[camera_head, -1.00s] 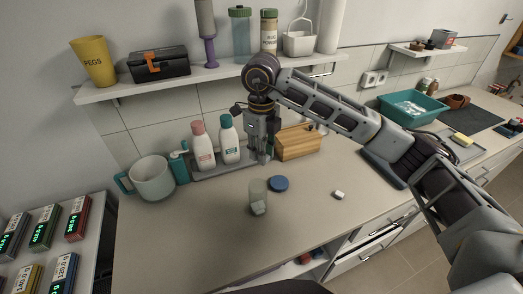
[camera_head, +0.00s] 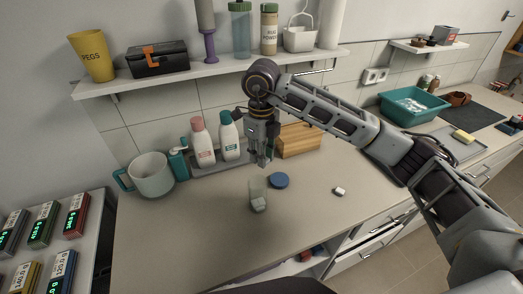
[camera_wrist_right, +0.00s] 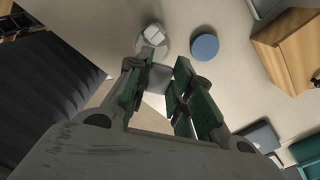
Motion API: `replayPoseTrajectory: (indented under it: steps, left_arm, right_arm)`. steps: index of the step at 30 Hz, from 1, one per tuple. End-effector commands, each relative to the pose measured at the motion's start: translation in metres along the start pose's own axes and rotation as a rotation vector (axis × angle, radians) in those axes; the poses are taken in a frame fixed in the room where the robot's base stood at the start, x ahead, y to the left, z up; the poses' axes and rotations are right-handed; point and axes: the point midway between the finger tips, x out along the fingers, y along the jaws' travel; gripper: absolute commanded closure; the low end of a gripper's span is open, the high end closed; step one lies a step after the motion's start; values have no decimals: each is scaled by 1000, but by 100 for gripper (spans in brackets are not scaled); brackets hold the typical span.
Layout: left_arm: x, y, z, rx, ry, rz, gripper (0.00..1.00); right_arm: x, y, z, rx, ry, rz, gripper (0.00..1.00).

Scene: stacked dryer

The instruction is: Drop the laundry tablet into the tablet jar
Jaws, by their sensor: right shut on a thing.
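The tablet jar (camera_head: 257,186) is a small clear jar standing open on the counter, with pale tablets low inside it. Its round blue lid (camera_head: 279,181) lies beside it on the right. My right gripper (camera_head: 262,163) points down just behind and above the jar. In the right wrist view the gripper (camera_wrist_right: 160,88) is shut on a pale, squarish laundry tablet (camera_wrist_right: 158,77), partly hidden by the fingers. The jar (camera_wrist_right: 152,40) shows just beyond the fingertips, with the lid (camera_wrist_right: 205,47) to its right. Another white tablet (camera_head: 339,191) lies on the counter. My left gripper is not in view.
A tray with two bottles (camera_head: 203,144) and a wooden box (camera_head: 298,140) stand behind the jar. A grey pitcher (camera_head: 152,175) is at the left. A shelf (camera_head: 215,70) hangs above. The counter in front of the jar is clear.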

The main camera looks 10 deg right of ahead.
Motion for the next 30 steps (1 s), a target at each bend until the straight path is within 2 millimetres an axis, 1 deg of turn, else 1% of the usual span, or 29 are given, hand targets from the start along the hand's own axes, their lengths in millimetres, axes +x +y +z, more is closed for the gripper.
replayPoseTrajectory:
  steps: [1,3,10,15,24,25,30]
  left_arm:
    - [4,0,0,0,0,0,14]
    - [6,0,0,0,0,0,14]
    - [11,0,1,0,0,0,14]
    - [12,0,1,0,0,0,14]
    - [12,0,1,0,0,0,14]
    - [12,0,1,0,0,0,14]
    - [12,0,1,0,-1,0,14]
  right_arm:
    - [7,0,0,0,1,0,90]
    - [13,0,0,0,2,0,90]
    - [28,0,0,0,1,0,90]
    - [32,0,0,0,0,0,90]
    - [32,0,0,0,0,0,90]
    - [32,0,0,0,0,0,74]
    - [32,0,0,0,0,0,52]
